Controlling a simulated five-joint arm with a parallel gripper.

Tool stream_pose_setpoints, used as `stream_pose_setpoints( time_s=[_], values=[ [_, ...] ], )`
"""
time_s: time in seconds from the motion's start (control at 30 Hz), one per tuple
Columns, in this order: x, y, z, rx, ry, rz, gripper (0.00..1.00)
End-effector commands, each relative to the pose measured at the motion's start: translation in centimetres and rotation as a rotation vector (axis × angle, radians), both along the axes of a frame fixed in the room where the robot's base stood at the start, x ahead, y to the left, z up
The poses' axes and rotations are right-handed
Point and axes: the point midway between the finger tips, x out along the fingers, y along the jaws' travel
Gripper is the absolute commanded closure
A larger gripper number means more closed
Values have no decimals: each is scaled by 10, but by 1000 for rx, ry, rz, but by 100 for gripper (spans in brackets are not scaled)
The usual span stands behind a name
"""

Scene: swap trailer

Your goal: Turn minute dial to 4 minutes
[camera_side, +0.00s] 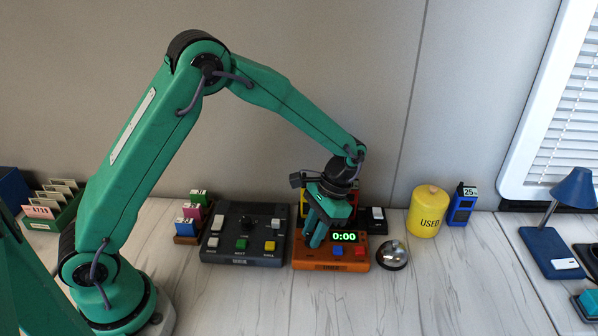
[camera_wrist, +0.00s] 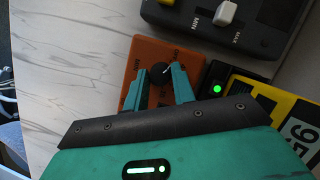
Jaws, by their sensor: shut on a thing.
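The orange timer box (camera_side: 318,265) stands on the table below my gripper (camera_side: 316,243). Its green display (camera_side: 344,237) reads 0:00. A blue button and a red button sit below the display. In the wrist view the timer's orange top (camera_wrist: 150,48) carries a round black dial (camera_wrist: 159,74) with a light pointer mark. My gripper's teal fingers (camera_wrist: 160,76) are on either side of the dial, shut on it. In the side view the fingers hide the dial.
A dark control panel (camera_side: 243,258) with several buttons stands close left of the timer. A silver bell (camera_side: 392,255) sits close right. A yellow USED canister (camera_side: 428,211) and a blue device (camera_side: 461,205) stand farther right. The front table is clear.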

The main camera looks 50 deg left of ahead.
Motion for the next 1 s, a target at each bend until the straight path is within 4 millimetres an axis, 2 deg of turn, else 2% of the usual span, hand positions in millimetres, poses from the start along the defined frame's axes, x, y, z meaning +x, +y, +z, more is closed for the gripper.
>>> stream_pose_setpoints(
  time_s=[0.87, 0.9, 1.0],
  values=[
    [-2, -2, 2, 1, 6, -3, 97],
    [-2, -2, 2, 2, 5, -4, 69],
    [-2, -2, 1, 1, 5, -3, 53]
  ],
)
